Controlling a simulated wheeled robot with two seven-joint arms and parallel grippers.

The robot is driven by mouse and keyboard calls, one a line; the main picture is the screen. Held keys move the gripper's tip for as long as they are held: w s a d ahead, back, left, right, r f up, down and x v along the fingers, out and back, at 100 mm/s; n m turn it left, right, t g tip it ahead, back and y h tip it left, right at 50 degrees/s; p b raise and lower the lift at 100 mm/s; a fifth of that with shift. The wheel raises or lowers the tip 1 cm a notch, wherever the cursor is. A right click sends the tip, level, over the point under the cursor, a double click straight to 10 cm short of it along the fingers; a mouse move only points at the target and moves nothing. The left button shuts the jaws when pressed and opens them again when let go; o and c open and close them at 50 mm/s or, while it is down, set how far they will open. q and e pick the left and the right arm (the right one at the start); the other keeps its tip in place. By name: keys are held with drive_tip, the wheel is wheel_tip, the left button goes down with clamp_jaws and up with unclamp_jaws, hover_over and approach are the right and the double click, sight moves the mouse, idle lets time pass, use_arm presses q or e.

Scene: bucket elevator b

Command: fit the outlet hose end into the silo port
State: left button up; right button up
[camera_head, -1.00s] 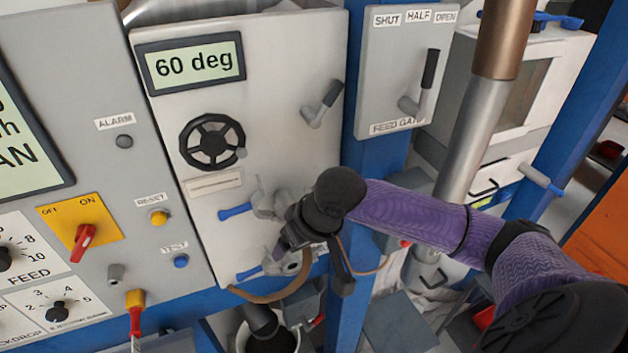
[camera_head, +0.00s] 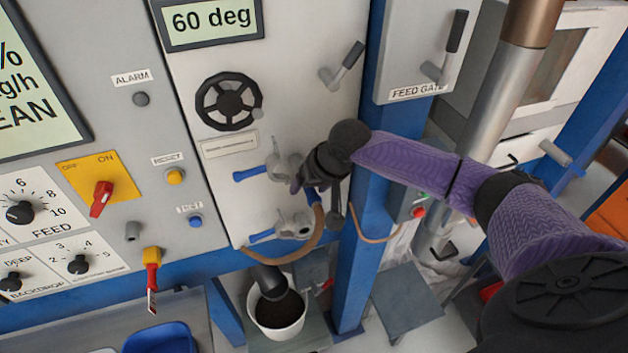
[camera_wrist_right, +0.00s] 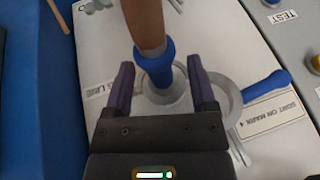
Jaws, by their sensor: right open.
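The brown outlet hose (camera_head: 300,250) loops in front of the panel's lower edge and rises to its blue-collared end (camera_head: 313,198). In the right wrist view the blue collar (camera_wrist_right: 154,62) points into a round grey port (camera_wrist_right: 165,98) and appears to sit within its ring; how deep it goes cannot be told. I cannot read the port's full label. My right gripper (camera_head: 298,187) is just above the lower fitting (camera_head: 293,226). In the wrist view its purple fingers (camera_wrist_right: 160,88) are apart, either side of the collar, with gaps. My left gripper is out of view.
An upper valve with a blue handle (camera_head: 250,174) is close left of my right gripper. Another blue handle (camera_wrist_right: 268,86) sits beside the port. A white bucket (camera_head: 280,315) of dark material stands below. A blue post (camera_head: 362,250) rises close to the right.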

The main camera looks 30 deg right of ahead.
sight(317, 201)
clamp_jaws()
drive_tip(key=shift+s+a+p, duration=0.15)
drive_tip(key=shift+s+p, duration=0.45)
drive_tip(key=shift+p, duration=0.4)
drive_tip(key=shift+s+r+p, duration=0.15)
drive_tip(key=shift+s+p, duration=0.2)
drive_tip(key=shift+p, duration=0.2)
drive_tip(key=shift+s+a+p, duration=0.15)
drive_tip(key=shift+s+p, duration=0.35)
drive_tip(key=shift+p, duration=0.1)
drive_tip(key=shift+s+a+p, duration=0.15)
drive_tip(key=shift+s+p, duration=0.35)
drive_tip(key=shift+p, duration=0.1)
drive_tip(key=shift+s, duration=0.3)
drive_tip(key=s+p, duration=0.2)
drive_tip(key=s+a+p, duration=0.1)
drive_tip(key=p, duration=0.1)
drive_tip(key=shift+s, duration=0.4)
